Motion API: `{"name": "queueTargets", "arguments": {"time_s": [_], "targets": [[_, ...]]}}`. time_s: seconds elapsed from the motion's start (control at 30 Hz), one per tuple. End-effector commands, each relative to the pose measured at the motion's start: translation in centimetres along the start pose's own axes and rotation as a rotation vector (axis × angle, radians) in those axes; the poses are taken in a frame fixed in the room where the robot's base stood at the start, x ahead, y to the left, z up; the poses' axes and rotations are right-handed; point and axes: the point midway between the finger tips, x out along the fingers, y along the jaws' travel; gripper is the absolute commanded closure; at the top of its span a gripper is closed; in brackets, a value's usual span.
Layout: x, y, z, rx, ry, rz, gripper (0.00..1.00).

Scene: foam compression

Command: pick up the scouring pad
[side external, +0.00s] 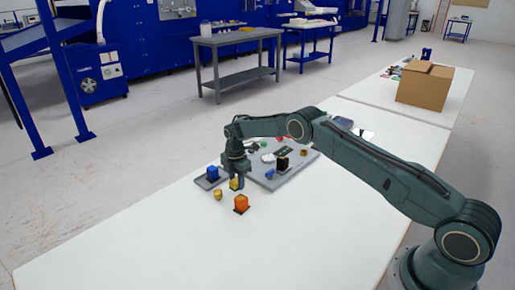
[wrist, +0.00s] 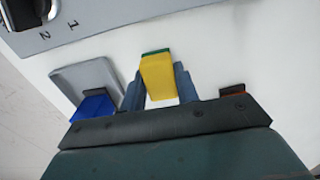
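The scouring pad (wrist: 158,77) is a yellow block with a green layer along its far edge in the wrist view. It stands between the two fingers of my gripper (wrist: 161,82), which lie close against its left and right sides with no clear gap. In the side external view the pad (side external: 235,184) shows as a small yellow patch at the fingertips of my gripper (side external: 238,184), which points down close to the table; a finger partly hides it. I cannot tell whether the pad touches the table.
A blue block (side external: 213,172) sits on a small grey tray (side external: 203,182) just left of my gripper. An orange block (side external: 241,203) and a small gold piece (side external: 218,195) stand nearby. A grey board (side external: 270,183) with several items lies behind. The table's front left (side external: 130,240) is clear.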

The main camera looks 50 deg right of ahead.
Motion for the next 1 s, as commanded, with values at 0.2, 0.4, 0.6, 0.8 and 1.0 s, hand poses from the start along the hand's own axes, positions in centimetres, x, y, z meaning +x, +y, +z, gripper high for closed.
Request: {"name": "queueTargets", "arguments": {"time_s": [0.2, 0.4, 0.6, 0.8, 1.0], "targets": [[0.0, 0.0, 0.0, 0.000, 0.000, 0.000, 0.92], [-0.4, 0.0, 0.0, 0.000, 0.000, 0.001, 0.92], [-2.0, 0.1, 0.0, 0.000, 0.000, 0.002, 0.92], [-5.2, 0.1, 0.0, 0.000, 0.000, 0.004, 0.92], [-9.4, 0.1, 0.0, 0.000, 0.000, 0.004, 0.92]]}}
